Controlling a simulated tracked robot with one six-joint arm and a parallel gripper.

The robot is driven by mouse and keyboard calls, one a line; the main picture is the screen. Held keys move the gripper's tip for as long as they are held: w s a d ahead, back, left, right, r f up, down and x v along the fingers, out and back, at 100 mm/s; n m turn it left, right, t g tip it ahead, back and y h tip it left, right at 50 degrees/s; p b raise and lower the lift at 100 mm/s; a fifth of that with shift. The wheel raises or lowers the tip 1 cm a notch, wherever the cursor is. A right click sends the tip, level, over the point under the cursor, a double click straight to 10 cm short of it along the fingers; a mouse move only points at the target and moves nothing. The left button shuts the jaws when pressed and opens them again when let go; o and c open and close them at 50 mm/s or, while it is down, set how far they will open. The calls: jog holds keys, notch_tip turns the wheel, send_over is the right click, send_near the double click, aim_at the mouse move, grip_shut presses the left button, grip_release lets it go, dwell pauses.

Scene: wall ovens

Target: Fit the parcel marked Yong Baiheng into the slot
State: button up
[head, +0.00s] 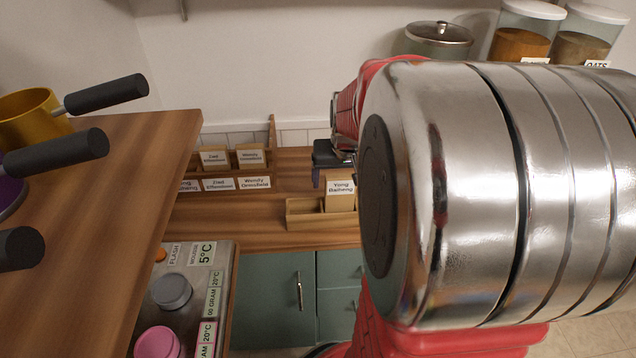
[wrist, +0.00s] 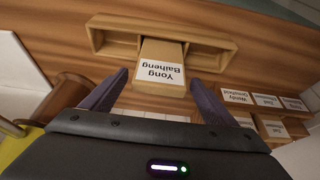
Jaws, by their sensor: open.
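The parcel marked Yong Baiheng (head: 341,188) is a tan block with a white label. It stands in a compartment of a low wooden tray (head: 303,222) on the counter; it also shows in the wrist view (wrist: 160,68). My gripper (wrist: 158,78) is open, its two dark fingers pointing toward the parcel, one to each side in the picture. I cannot tell whether they touch it. In the head view one dark finger (head: 318,177) shows just left of the parcel. The labelled slot rack (head: 225,172) is left of it; its Yong Baiheng label (head: 188,185) is partly cut off by the wooden top.
Parcels marked Zed (head: 214,157) and Wendy (head: 250,155) stand in the rack. A wooden top (head: 120,160) with dark-handled pots is at the left. Jars (head: 527,35) and a lidded pot (head: 440,38) stand at the back. Counter between rack and tray is clear.

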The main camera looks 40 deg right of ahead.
jog(key=c, duration=1.5)
jog(key=shift+o, duration=0.2)
notch_tip(320, 180, up, 10)
dwell(0.6)
